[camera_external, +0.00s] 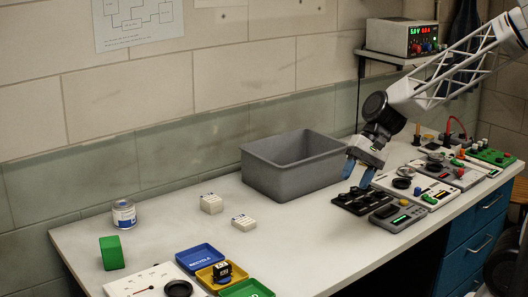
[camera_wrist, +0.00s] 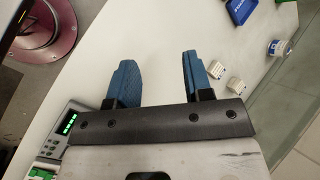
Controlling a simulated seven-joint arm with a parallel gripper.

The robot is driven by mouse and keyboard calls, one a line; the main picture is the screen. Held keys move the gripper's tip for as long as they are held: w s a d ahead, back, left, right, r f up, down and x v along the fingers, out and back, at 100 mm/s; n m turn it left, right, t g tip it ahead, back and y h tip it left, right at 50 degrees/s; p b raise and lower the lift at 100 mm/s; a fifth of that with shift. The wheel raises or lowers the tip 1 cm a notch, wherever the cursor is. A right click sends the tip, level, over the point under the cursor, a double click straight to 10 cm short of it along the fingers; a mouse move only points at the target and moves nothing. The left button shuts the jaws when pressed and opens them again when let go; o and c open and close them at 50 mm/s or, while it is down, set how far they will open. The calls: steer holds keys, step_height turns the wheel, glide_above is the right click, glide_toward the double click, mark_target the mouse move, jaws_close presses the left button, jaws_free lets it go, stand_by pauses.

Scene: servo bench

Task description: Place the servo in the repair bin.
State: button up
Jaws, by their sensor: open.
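A small black block with a pale label, which looks like the servo (camera_external: 222,268), sits in the yellow tray (camera_external: 204,277) at the front of the bench. The yellow tray stands between a blue tray marked RECYCLE (camera_external: 199,255) and a green tray (camera_external: 246,289). I cannot read a label on the yellow tray, so I cannot confirm which one is the repair bin. My gripper (camera_external: 360,176) is open and empty, with blue fingers apart, above the bench beside the grey bin. Its fingers also show in the wrist view (camera_wrist: 158,75), with nothing between them.
A large grey bin (camera_external: 277,182) stands left of my gripper. Black modules (camera_external: 352,203) and panels (camera_external: 399,216) lie below and right of it. Two white blocks (camera_external: 212,203), a jar (camera_external: 124,215) and a green block (camera_external: 111,253) stand left. The bench's middle front is clear.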

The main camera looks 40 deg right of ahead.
steer(key=s+d+r+n+t+h, duration=0.1)
steer(key=s+d+n+h, duration=0.1)
steer(key=s+d, duration=0.2)
steer(key=s+d+r+n+t+h, duration=0.1)
steer(key=s+d+r+n+h, duration=0.1)
steer(key=d, duration=0.7)
steer(key=s+d+r+n+t+h, duration=0.1)
steer(key=s+d+r+n+h, duration=0.1)
steer(key=s+d, duration=0.3)
steer(key=shift+s+d+r+h, duration=0.15)
steer(key=shift+s+d+h, duration=0.15)
steer(key=shift+d+h, duration=0.7)
steer(key=shift+d, duration=0.2)
